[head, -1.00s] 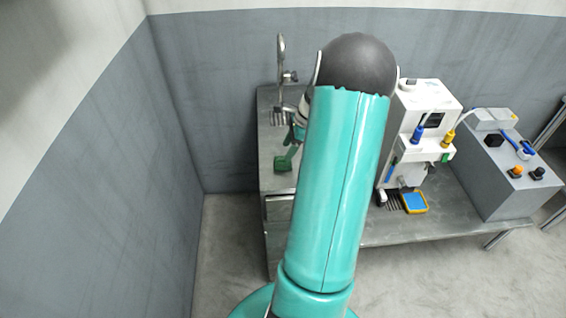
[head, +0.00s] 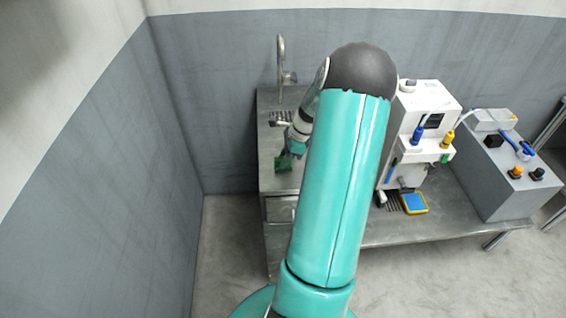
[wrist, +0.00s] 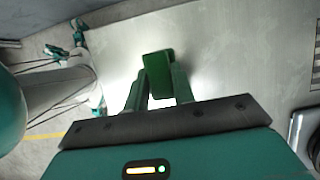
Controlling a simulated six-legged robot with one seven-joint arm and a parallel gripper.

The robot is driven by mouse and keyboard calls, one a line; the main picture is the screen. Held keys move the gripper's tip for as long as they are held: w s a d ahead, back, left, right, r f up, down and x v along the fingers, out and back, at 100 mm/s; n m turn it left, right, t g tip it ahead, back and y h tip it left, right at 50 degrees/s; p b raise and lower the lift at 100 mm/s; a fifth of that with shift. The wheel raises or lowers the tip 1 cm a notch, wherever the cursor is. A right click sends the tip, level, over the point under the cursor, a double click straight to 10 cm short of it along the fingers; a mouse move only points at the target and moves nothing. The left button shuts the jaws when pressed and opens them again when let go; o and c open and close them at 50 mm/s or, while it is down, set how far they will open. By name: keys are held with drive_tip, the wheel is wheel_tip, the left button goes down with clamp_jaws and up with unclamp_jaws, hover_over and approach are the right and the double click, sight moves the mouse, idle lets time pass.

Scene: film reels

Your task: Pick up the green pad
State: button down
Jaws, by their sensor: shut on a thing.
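The green pad (head: 284,163) is at the left end of the metal table, partly hidden by my gripper in the head view. In the wrist view the green pad (wrist: 158,75) sits between the two fingers of my gripper (wrist: 160,88). The fingers are shut on it, one on each side. In the head view my gripper (head: 291,155) is partly hidden behind my teal arm. I cannot tell whether the pad still touches the table.
The metal table (head: 370,232) has a tap (head: 281,62) at its back left. A white machine (head: 425,112) stands right of my arm, with a blue and yellow pad (head: 414,203) in front. A grey control box (head: 500,170) is farther right. The wall is close on the left.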

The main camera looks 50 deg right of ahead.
drive_tip(key=shift+r, duration=0.1)
drive_tip(key=shift+r, duration=0.6)
drive_tip(key=s+a+r, duration=0.9)
drive_tip(key=a+r, duration=0.1)
drive_tip(key=r, duration=0.1)
drive_tip(key=shift+a+r, duration=0.3)
drive_tip(key=shift+a, duration=0.05)
